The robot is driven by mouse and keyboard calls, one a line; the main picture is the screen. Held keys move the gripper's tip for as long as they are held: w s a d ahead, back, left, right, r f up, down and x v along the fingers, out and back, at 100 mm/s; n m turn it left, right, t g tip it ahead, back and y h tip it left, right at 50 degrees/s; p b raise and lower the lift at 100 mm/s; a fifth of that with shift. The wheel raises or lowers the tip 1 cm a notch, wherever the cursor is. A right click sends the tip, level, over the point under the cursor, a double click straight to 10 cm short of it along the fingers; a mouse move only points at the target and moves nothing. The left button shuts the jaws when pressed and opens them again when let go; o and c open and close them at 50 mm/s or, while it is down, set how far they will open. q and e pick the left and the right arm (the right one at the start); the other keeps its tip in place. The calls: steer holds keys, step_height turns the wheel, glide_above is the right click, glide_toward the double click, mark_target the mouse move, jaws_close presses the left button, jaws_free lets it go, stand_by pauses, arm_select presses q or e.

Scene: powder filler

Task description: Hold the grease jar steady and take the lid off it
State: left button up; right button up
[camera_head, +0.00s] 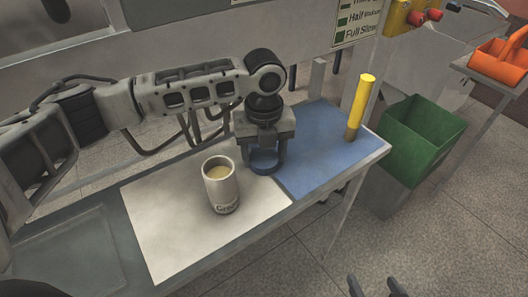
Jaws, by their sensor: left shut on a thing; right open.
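The grease jar (222,190), pale with dark lettering near its base, stands upright on the white mat (160,215). Its top is open and yellowish grease shows inside. My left gripper (265,155) is to the right of and behind the jar, pointing down and apart from it. It is shut on the blue lid (264,168), near the border of the white and blue mats; I cannot tell whether the lid touches the surface. My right gripper (376,286) shows only as two dark, spread fingertips at the bottom edge, open and empty, away from the jar.
A yellow cylinder with a brown end (362,105) stands on the blue mat (325,155) near the table's right end. A green bin (425,135) stands beyond that end. An orange container (500,62) is at far right. The front part of the white mat is clear.

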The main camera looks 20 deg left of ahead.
arm_select(q)
steer(key=shift+f, duration=0.1)
steer(key=o, duration=1.1)
